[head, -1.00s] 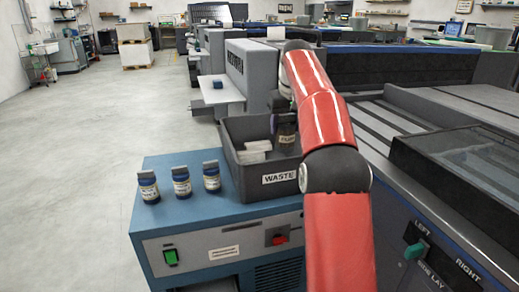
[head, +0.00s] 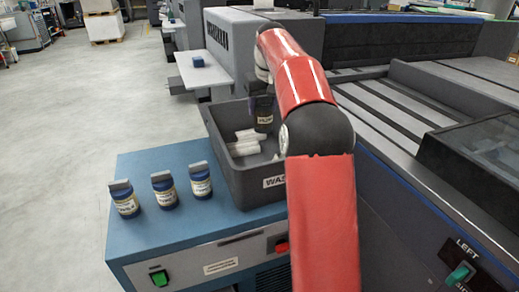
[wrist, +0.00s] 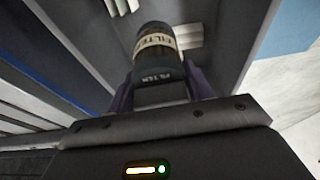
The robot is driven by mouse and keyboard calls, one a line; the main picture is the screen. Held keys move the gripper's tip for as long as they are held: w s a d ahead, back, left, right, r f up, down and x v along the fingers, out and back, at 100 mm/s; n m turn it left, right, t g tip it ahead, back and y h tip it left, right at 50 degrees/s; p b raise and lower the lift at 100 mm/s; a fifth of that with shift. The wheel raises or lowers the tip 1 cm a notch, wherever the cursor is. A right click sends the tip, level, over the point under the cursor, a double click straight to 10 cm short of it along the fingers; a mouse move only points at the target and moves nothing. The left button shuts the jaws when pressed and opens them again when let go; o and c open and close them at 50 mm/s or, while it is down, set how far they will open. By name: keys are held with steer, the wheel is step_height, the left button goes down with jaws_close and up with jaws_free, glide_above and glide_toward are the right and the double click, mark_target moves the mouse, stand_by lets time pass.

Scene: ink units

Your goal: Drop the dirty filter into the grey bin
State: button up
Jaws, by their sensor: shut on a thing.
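The dirty filter (head: 263,115) is a dark cylinder with a pale label. It also shows in the wrist view (wrist: 157,46), where its label reads FILTER. My gripper (head: 262,92) is shut on its near end, and the purple fingers flank it in the wrist view (wrist: 160,90). The filter hangs over the grey bin (head: 232,178), inside its rim outline in the head view. How high it is above the bin floor is hard to tell. The bin has a white label, partly hidden by my arm, and holds several white pieces (head: 243,146).
A long grey machine (head: 400,105) runs along the right. A white shelf (head: 203,73) with a blue item lies behind. Open floor (head: 80,110) is at the left.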

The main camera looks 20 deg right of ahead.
steer(key=shift+f+b, duration=0.45)
steer(key=shift+f, duration=0.4)
steer(key=o, duration=1.1)
steer(key=shift+o, duration=0.2)
steer(key=p+v, duration=0.1)
steer(key=v, duration=0.6)
steer(key=shift+s+r, duration=0.1)
steer(key=shift+r, duration=0.25)
